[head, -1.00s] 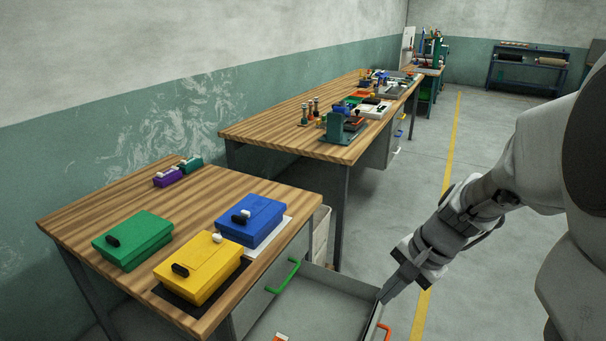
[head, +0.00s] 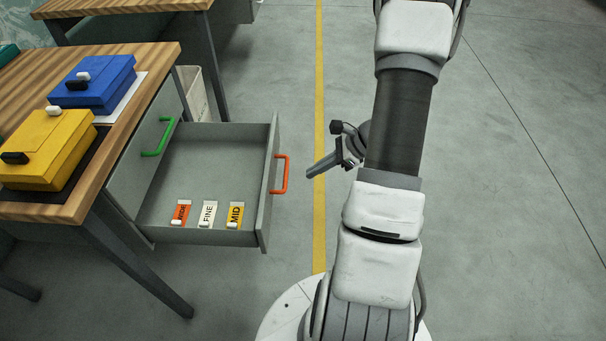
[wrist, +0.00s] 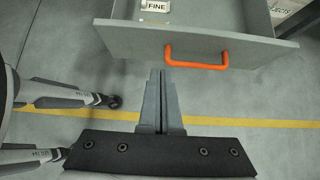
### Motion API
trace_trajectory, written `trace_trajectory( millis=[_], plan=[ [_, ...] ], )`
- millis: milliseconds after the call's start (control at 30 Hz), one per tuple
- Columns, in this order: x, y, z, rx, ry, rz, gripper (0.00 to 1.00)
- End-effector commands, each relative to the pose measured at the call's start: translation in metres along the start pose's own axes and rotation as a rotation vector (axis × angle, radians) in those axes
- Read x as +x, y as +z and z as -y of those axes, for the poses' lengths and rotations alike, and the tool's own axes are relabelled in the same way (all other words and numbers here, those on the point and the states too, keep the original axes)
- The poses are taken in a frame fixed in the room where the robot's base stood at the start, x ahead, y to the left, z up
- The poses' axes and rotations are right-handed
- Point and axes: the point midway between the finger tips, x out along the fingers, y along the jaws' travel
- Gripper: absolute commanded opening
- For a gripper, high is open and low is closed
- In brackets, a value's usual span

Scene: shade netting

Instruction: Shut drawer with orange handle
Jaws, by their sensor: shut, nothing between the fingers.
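The drawer (head: 262,200) with the orange handle (head: 281,174) is pulled well out from under the workbench, its front panel facing right. In the head view my gripper (head: 310,172) is to the right of the orange handle, apart from it, with its fingers pointing left toward it. In the wrist view the fingers of my gripper (wrist: 160,75) are together and empty. The orange handle (wrist: 196,58) is just beyond and right of the fingertips there, on the grey drawer front (wrist: 180,42). Inside the drawer lie three labelled tags, one reading FINE (head: 208,213).
A green handle (head: 159,137) is on the closed front above the open drawer. The bench top (head: 130,100) carries a blue box (head: 95,85) and a yellow box (head: 45,148). A pale bin (head: 193,95) stands behind the drawer. The floor to the right is clear.

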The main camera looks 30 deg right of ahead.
Motion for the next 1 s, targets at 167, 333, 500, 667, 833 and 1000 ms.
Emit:
trace_trajectory(
  millis=[167, 333, 500, 667, 833, 1000],
  plan=[
    [0.041, -0.002, -0.002, -0.002, 0.006, 0.001, 0.0],
    [0.078, -0.002, -0.002, -0.003, 0.006, 0.001, 0.0],
    [0.098, 0.014, -0.001, -0.007, 0.004, 0.0, 0.0],
    [0.108, 0.025, -0.001, -0.005, 0.002, -0.001, 0.0],
    [0.111, 0.029, -0.001, -0.004, 0.003, -0.001, 0.0],
    [0.111, 0.029, -0.001, -0.004, 0.003, -0.001, 0.0]
  ],
)
